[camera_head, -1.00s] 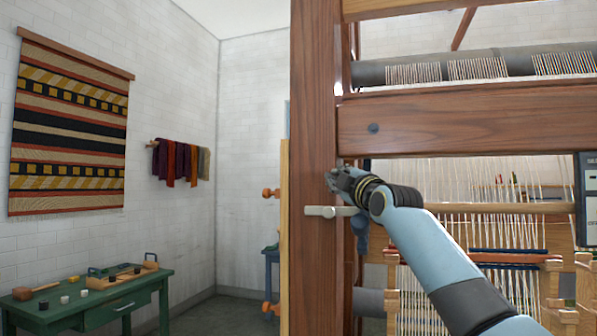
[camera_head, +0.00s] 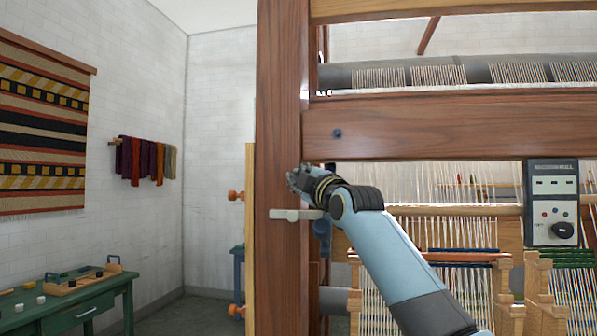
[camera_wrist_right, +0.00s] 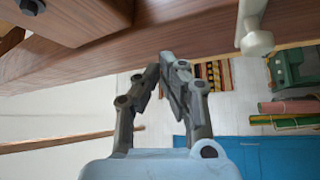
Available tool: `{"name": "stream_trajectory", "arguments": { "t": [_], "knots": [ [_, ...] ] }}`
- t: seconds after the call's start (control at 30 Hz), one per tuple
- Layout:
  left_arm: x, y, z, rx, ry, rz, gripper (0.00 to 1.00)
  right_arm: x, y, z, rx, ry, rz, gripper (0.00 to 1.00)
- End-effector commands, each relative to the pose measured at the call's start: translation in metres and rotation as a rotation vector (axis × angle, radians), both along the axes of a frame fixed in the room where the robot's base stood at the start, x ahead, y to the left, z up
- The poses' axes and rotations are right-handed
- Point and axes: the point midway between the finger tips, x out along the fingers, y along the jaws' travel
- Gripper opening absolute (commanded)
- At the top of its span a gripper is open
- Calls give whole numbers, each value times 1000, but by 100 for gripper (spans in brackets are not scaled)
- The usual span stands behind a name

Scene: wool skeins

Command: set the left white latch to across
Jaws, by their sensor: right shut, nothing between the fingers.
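The white latch (camera_head: 290,214) is on the dark wooden post (camera_head: 281,120) of the loom. Its bar lies level across the post's face in the head view. In the right wrist view the latch (camera_wrist_right: 256,40) shows at the upper right as a pale bar with a rounded knob end. My right gripper (camera_head: 294,180) is just above the latch in the head view, in front of the post. In the right wrist view my right gripper (camera_wrist_right: 167,62) is shut and empty, its fingertips apart from the latch, to its left. My left gripper is not in view.
A thick wooden crossbeam (camera_head: 430,122) runs right from the post. A control box (camera_head: 552,203) hangs at the right, by the warp threads. A green table (camera_head: 80,310) with tools stands at the lower left. Open floor lies between table and loom.

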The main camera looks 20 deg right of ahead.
Motion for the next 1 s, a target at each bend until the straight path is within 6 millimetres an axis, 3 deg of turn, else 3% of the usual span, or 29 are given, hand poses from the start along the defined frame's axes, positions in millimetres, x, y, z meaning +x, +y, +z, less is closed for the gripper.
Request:
{"name": "stream_trajectory", "arguments": {
  "t": [0.13, 0.33, 1.0],
  "knots": [
    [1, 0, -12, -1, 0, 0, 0, -20, 14, -21, 1, -3, 1, 0],
    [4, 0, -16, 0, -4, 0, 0, -34, 23, -32, 0, -4, 1, 0],
    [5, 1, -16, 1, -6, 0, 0, -36, 25, -33, 0, -5, -1, 0]
  ]
}}
